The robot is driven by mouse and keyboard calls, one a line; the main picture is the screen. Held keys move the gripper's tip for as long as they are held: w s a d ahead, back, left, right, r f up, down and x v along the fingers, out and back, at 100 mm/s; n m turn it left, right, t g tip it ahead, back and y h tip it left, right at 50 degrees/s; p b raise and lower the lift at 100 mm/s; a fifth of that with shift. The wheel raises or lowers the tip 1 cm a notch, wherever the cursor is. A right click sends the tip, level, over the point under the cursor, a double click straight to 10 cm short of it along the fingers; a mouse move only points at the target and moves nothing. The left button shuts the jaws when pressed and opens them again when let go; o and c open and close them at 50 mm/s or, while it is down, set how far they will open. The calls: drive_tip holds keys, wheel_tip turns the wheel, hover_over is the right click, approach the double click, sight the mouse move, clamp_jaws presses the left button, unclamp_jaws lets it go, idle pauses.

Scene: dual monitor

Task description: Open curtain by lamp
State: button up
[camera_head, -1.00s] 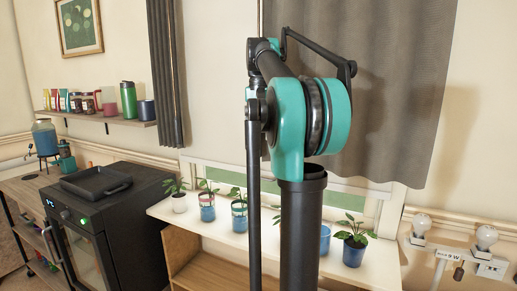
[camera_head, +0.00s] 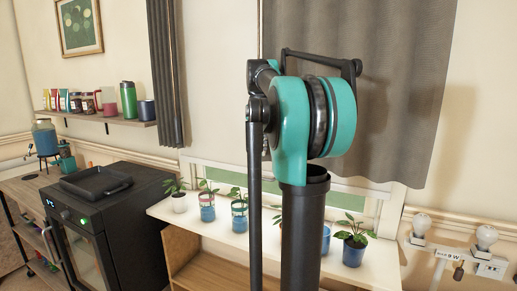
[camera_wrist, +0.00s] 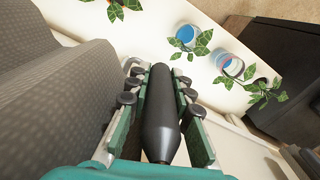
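A large grey curtain (camera_head: 400,90) hangs on the right in the head view, with its lower edge above the plant table. A narrower grey curtain (camera_head: 168,80) hangs to its left. The lamp fixture has light bulbs (camera_head: 487,238) low on the right wall. My gripper is hidden behind my arm in the head view. In the wrist view my gripper (camera_wrist: 157,72) has its teal fingers spread apart, with grey curtain fabric (camera_wrist: 60,95) close on the left, outside the fingers. A dark tapered cylinder (camera_wrist: 162,112) lies between the fingers; I cannot tell whether they touch it.
A white table (camera_head: 225,226) below the curtain holds several potted plants, such as the right one (camera_head: 354,245). A black oven (camera_head: 115,215) stands left of it. A wall shelf (camera_head: 100,118) carries jars and cups.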

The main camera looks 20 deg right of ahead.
clamp_jaws()
drive_tip(key=s+d, duration=2.6)
drive_tip(key=shift+s+d, duration=0.35)
drive_tip(key=shift+s, duration=0.05)
drive_tip(key=o, duration=0.7)
unclamp_jaws()
wheel_tip(320, 180, up, 12)
drive_tip(key=shift+r, duration=0.1)
